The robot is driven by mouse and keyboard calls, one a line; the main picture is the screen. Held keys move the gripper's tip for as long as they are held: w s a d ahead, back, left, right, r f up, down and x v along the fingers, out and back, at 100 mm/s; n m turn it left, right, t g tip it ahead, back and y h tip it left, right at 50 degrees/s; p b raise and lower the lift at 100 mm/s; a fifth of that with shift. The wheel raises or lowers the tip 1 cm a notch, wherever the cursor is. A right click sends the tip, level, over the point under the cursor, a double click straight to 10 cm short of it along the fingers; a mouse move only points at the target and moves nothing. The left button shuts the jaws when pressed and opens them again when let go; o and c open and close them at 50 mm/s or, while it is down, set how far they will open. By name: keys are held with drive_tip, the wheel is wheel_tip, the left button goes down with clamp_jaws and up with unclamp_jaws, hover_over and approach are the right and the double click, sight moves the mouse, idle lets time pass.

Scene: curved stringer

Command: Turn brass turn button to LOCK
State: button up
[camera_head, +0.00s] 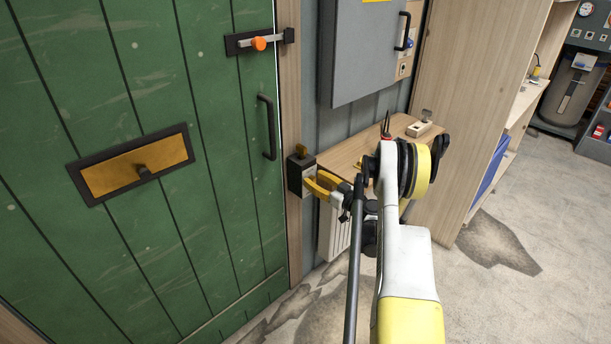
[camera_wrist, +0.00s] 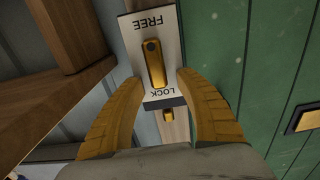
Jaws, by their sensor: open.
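The brass turn button (camera_wrist: 154,64) is an elongated bar on a pale plate (camera_wrist: 168,28) in the wrist view. The plate reads FREE at one end and LOCK at the other, upside down here. The bar lies nearly along the plate, slightly tilted, with a dark spot near its FREE end; which word it indicates is unclear. My gripper (camera_wrist: 159,86) is open, its yellow curved fingers on either side of the LOCK end, apart from the bar. In the head view my gripper (camera_head: 320,186) is at the dark lock box (camera_head: 294,178) beside the door; its fingers partly hide the box.
The green plank door (camera_head: 120,250) has a dark pull handle (camera_head: 267,127) and a latch with an orange knob (camera_head: 259,43). A wooden shelf (camera_head: 350,152) is just right of the lock box, below a grey cabinet (camera_head: 365,55). Open floor lies to the right.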

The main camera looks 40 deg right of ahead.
drive_tip(key=shift+s, duration=0.15)
drive_tip(key=shift+c, duration=0.8)
clamp_jaws()
